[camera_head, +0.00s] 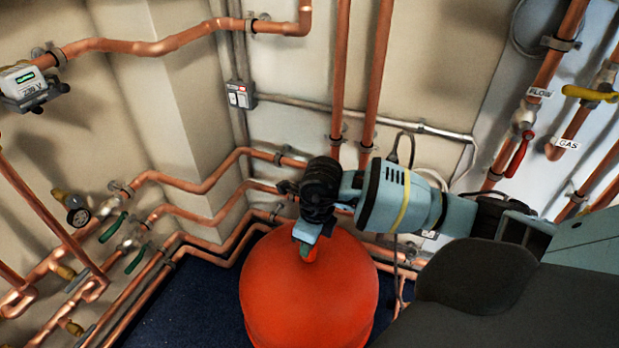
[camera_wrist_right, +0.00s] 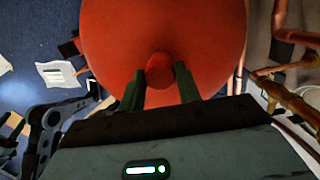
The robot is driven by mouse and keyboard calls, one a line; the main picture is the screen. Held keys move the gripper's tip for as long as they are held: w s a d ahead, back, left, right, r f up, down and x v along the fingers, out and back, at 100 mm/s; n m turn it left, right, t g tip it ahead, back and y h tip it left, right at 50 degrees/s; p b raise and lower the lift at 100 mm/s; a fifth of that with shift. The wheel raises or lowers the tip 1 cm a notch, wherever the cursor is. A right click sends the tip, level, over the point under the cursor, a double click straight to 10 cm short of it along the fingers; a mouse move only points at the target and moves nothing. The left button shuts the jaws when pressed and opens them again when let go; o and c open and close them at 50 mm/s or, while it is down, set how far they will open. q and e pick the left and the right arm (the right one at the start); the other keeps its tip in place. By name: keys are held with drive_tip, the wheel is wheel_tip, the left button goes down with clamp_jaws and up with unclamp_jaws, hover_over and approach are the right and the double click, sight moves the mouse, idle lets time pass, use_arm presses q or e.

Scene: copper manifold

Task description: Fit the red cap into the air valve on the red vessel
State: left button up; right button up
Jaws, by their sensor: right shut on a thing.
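The red vessel (camera_head: 305,300) stands on the dark floor, its domed top facing up; it also fills the upper middle of the right wrist view (camera_wrist_right: 160,25). My right gripper (camera_head: 306,245) is at the top of the dome, pointing down. In the wrist view its two dark green fingers (camera_wrist_right: 159,74) are shut on the small round red cap (camera_wrist_right: 159,68). The cap lies right over the vessel's top and shares its colour. The air valve is hidden behind the cap and fingers, so I cannot tell whether the cap touches it. My left gripper is not in view.
Copper pipes (camera_head: 200,187) run along the wall behind and left of the vessel, with green-handled valves (camera_head: 113,228) and a gauge (camera_head: 76,209). Two vertical pipes (camera_head: 373,80) rise behind my right arm. A red-handled valve (camera_head: 518,155) is at right. Blue floor (camera_head: 190,305) is clear left of the vessel.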

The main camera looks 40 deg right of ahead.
drive_tip(key=o, duration=1)
drive_tip(key=shift+o, duration=0.2)
drive_tip(key=r, duration=0.4)
drive_tip(key=r+p, duration=0.1)
drive_tip(key=r, duration=0.1)
drive_tip(key=shift+s+d+r, duration=0.15)
drive_tip(key=shift+s, duration=0.15)
drive_tip(key=shift+s+r, duration=0.1)
drive_tip(key=shift+r, duration=0.7)
